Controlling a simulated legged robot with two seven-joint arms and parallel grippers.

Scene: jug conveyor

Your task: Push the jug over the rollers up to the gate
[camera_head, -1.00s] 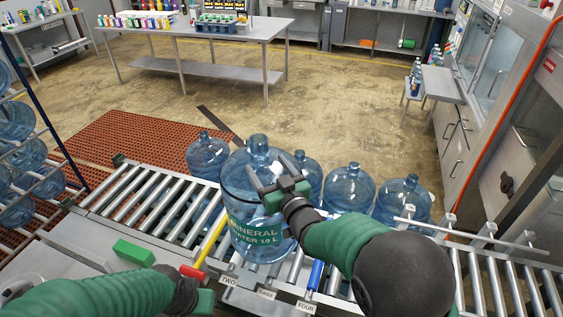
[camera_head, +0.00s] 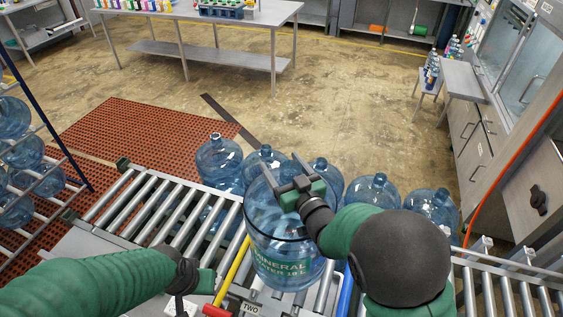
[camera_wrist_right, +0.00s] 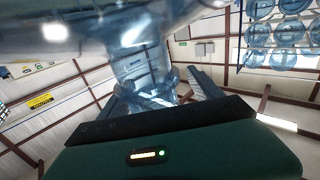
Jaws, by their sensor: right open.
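The large clear blue jug (camera_head: 283,247) with a green "MINERAL WATER" label stands on the rollers (camera_head: 165,208) in the head view. My right gripper (camera_head: 280,164) is over the top of the jug, its two fingers apart. In the right wrist view the blue jug neck (camera_wrist_right: 145,80) shows between the fingers; I cannot tell if they touch it. My left gripper (camera_head: 197,283) is low beside the conveyor's near edge, left of the jug; its jaws cannot be made out. I cannot identify the gate with certainty.
Several other blue jugs (camera_head: 370,192) stand behind the conveyor. A yellow bar (camera_head: 232,268) with a red end (camera_head: 216,311) and a blue bar (camera_head: 345,294) lie by the jug. A rack of jugs (camera_head: 25,150) is at left. Rollers left of the jug are clear.

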